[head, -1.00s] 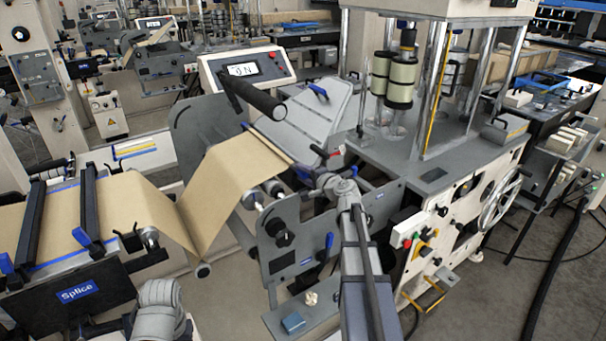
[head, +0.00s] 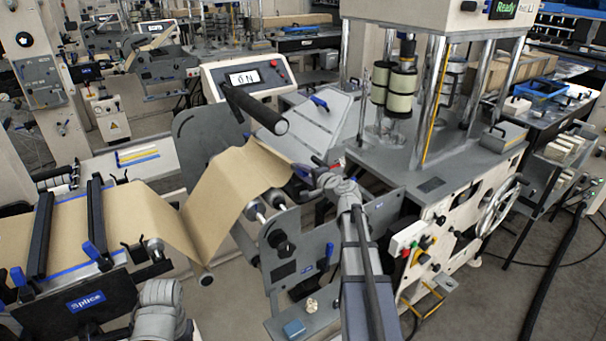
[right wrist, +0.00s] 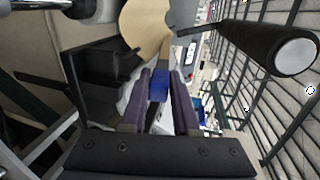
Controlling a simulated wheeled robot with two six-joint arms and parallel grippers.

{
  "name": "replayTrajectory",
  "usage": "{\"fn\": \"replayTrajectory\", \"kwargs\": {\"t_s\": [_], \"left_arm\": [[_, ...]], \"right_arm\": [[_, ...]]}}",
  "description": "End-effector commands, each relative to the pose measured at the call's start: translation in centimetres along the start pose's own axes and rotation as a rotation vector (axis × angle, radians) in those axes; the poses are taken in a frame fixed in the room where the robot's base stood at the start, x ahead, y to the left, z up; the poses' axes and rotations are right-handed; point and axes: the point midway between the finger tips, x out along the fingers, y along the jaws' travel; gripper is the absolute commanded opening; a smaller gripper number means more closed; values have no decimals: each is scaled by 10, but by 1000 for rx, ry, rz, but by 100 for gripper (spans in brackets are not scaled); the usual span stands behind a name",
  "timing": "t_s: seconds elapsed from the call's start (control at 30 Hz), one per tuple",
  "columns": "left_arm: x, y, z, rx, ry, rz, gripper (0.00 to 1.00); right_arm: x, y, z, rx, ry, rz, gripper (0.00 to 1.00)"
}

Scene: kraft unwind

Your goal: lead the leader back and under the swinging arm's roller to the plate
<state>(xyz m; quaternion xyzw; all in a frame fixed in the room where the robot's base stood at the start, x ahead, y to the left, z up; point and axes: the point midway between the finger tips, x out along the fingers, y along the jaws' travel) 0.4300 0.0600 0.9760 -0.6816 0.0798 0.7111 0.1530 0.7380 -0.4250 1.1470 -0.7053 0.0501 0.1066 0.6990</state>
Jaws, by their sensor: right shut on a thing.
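The kraft leader (head: 235,185) runs from the splice table at left, dips under a low roller and rises to my right gripper (head: 303,173). In the right wrist view the two dark fingers (right wrist: 158,90) are shut on a blue end piece (right wrist: 158,86) of the leader, with tan kraft (right wrist: 147,28) beyond. The swinging arm's black roller (head: 255,109) hangs above and left of the gripper, apart from the leader; it also shows in the right wrist view (right wrist: 255,42). A light grey sloping plate (head: 318,120) lies behind the gripper. My left gripper is not in view.
Grey side plates (head: 290,240) with small rollers stand beneath the leader. A force display (head: 245,79) stands behind the roller. The white-and-grey machine (head: 440,225) with posts and a handwheel (head: 497,207) fills the right. The splice table (head: 85,302) is at left.

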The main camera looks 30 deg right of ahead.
Motion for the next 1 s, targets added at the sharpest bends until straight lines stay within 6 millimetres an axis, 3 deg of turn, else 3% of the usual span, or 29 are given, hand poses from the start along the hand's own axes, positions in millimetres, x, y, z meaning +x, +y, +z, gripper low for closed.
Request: {"fn": "replayTrajectory", "kwargs": {"t_s": [0.47,1.0], "left_arm": [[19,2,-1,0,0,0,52],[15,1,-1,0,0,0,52]], "right_arm": [[-2,0,0,-1,-3,-87,0],[-3,-6,1,-1,-3,-98,0]]}}
